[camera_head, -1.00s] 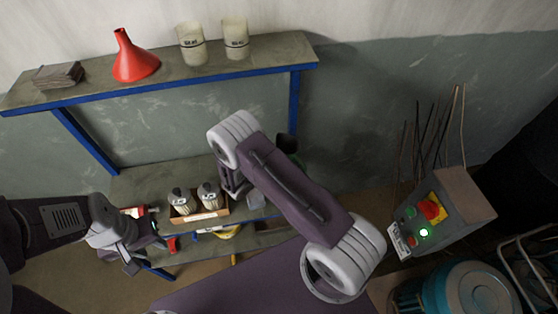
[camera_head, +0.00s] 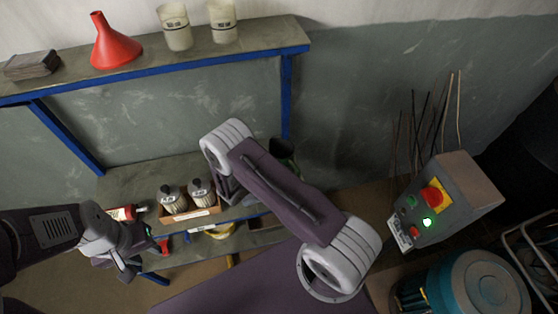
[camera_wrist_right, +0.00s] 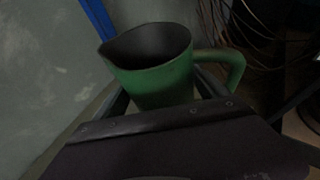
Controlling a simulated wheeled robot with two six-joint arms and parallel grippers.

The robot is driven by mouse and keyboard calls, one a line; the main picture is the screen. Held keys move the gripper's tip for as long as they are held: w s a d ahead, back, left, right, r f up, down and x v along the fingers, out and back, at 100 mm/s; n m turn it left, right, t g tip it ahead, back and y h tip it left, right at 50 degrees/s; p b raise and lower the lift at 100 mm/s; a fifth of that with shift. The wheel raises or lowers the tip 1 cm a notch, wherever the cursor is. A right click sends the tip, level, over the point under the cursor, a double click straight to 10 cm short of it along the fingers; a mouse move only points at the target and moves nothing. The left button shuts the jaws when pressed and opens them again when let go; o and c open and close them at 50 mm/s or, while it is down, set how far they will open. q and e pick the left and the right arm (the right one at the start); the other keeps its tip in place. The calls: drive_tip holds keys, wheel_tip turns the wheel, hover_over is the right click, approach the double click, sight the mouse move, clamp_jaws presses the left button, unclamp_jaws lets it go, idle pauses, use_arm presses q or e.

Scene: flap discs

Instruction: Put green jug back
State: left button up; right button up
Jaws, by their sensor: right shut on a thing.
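The green jug (camera_wrist_right: 150,82) is upright in the right wrist view, with its dark open mouth towards the camera and its handle on the right. My right gripper (camera_wrist_right: 163,100) is shut on the jug's body, one finger on each side. In the head view, only part of the jug (camera_head: 284,151) shows behind my right arm, near the right end of the lower shelf (camera_head: 125,182). Whether its base touches the shelf is hidden. My left gripper (camera_head: 124,268) is low at the left, near the shelf's front; its jaw opening is unclear.
The upper shelf (camera_head: 195,52) holds a red funnel (camera_head: 112,45) and two pale beakers (camera_head: 174,27). The lower shelf holds a box of bottles (camera_head: 190,213). A control box (camera_head: 455,200) and a teal drum (camera_head: 475,290) stand at the right.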

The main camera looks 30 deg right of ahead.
drive_tip(key=shift+f+b, duration=0.5)
drive_tip(key=shift+b, duration=0.05)
drive_tip(key=o, duration=2)
drive_tip(key=shift+a, duration=0.1)
drive_tip(key=b+v, duration=0.1)
drive_tip(key=v, duration=0.8)
drive_tip(key=shift+s, duration=0.1)
